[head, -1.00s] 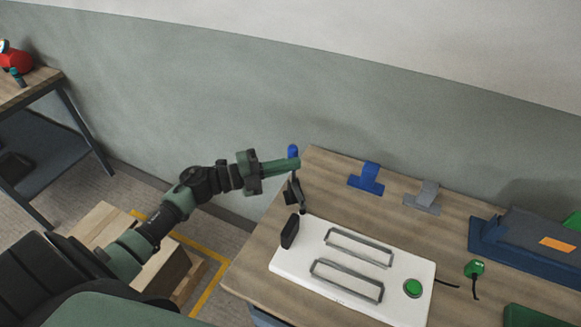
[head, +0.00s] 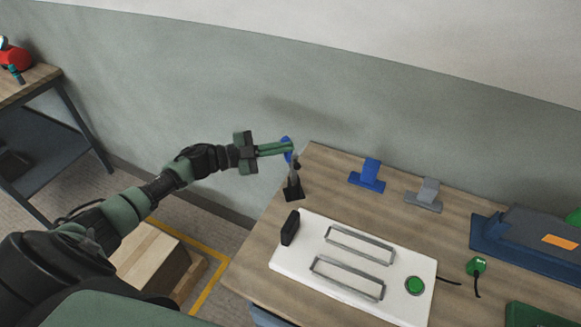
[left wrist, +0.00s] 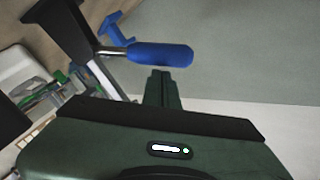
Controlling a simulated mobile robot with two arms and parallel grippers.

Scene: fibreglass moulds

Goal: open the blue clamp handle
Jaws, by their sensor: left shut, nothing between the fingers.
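The toggle clamp (head: 293,190) stands at the back left corner of the workbench, with a dark base and a metal arm with a dark tip. Its blue handle (head: 285,143) is at the top, leaning left. In the left wrist view the blue handle (left wrist: 160,54) lies across the picture on a metal rod. My left gripper (head: 291,147) is shut and empty, its fingertips overlapping the handle in the head view. In the wrist view the fingertips (left wrist: 162,74) end just at the handle's lower edge. I cannot tell if they touch it. My right gripper is not in view.
A white plate (head: 300,272) with two metal handles, a black block and a green button lies on the workbench (head: 253,265). Blue (head: 367,176) and grey (head: 425,194) stands are right of the clamp. The wall (head: 400,90) is close behind.

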